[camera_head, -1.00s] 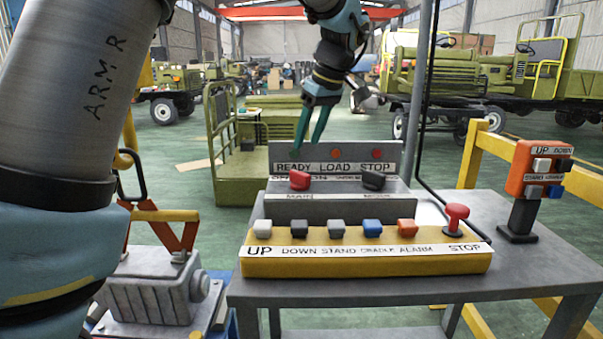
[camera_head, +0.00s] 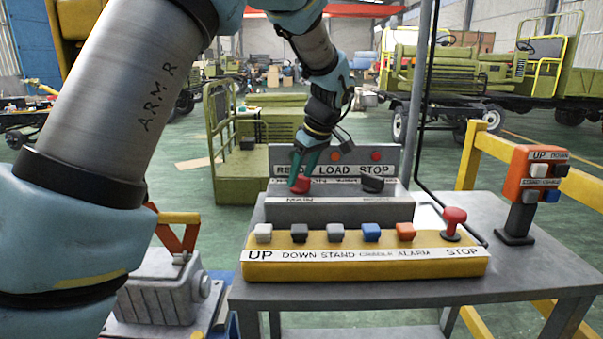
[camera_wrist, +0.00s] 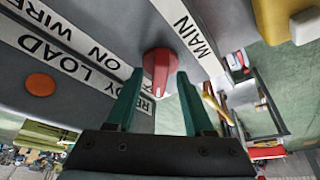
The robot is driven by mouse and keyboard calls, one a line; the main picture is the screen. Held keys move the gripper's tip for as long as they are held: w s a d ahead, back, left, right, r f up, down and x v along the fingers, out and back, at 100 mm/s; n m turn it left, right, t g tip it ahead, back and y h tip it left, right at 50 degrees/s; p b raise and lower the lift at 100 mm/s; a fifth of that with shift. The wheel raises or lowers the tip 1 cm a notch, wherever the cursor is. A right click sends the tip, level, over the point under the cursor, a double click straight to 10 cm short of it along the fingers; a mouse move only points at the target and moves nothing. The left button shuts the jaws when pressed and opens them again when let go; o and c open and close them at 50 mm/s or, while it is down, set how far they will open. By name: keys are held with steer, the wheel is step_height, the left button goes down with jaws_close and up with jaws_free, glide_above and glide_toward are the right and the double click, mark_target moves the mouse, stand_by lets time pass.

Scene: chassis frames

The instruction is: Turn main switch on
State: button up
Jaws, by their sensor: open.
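The main switch is a red rotary knob (camera_head: 301,186) on the sloped grey panel, above the label MAIN. In the wrist view the red knob (camera_wrist: 160,72) sits just beyond and between my fingertips, with a pale pointer line on it. My gripper (camera_wrist: 158,78) is open, its two teal fingers on either side of the knob's lower part. Whether they touch it cannot be told. In the head view my gripper (camera_head: 303,177) comes down from above onto the knob and partly covers it and the READY label.
A dark second knob (camera_head: 372,184) is to the right on the same panel. Orange and red lamps (camera_head: 335,156) are behind. In front is a yellow button box (camera_head: 365,264) with several buttons and a red mushroom stop (camera_head: 453,222). A thin grey post (camera_head: 418,100) rises on the right.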

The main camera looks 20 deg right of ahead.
jaws_close()
stand_by(0.4)
